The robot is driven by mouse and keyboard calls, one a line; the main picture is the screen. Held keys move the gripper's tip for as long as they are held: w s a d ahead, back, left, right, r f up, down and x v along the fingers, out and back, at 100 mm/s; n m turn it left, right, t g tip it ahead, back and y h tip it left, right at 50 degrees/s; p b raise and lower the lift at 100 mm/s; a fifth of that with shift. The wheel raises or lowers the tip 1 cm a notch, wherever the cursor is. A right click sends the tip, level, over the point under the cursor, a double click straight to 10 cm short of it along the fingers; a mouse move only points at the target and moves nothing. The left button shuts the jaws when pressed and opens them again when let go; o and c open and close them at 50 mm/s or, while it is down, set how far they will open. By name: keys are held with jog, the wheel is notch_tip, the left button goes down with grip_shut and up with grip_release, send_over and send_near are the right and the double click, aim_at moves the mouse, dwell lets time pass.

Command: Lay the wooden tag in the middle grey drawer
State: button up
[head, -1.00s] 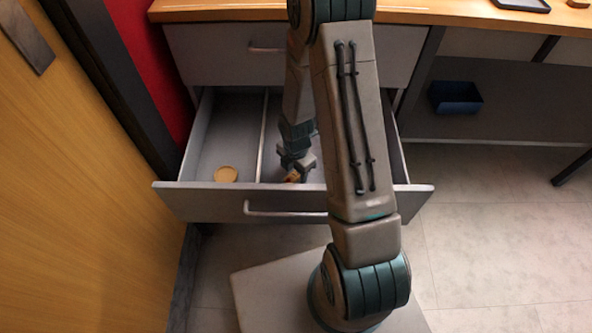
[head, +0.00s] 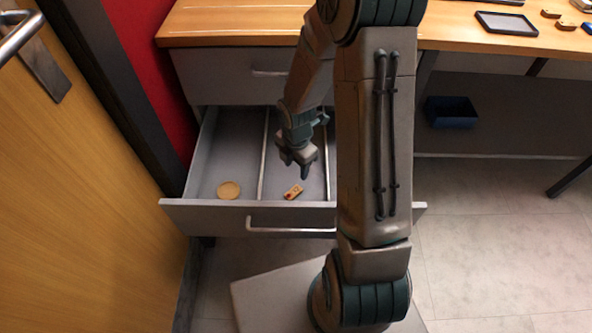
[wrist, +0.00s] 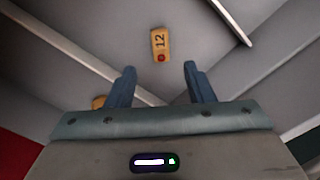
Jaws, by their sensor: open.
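The wooden tag (head: 293,192) lies flat on the floor of the pulled-out grey drawer (head: 200,214), right of the drawer's divider and near its front wall. In the wrist view the tag (wrist: 160,44) shows the number 12 and a red dot. My gripper (head: 298,172) is above the tag, apart from it, with empty jaws. The wrist view shows the open fingers (wrist: 160,68) spread, with the tag beyond their tips. My arm hides the right part of the drawer.
A round wooden disc (head: 229,190) lies in the drawer's left compartment. A shut grey drawer (head: 225,75) is above, under the wooden worktop (head: 230,25). A blue bin (head: 451,112) is on the right. A black tray (head: 506,23) and small pieces lie on the worktop.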

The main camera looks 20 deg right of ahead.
jog(key=s+r+m, duration=0.7)
jog(key=r+m, duration=0.4)
jog(key=s+r+m+t, duration=0.1)
jog(key=s+r+m, duration=0.6)
jog(key=r+m, duration=0.3)
jog(key=shift+a+r+m+t, duration=0.2)
jog(key=shift+r+m+t, duration=0.15)
jog(key=shift+m, duration=0.85)
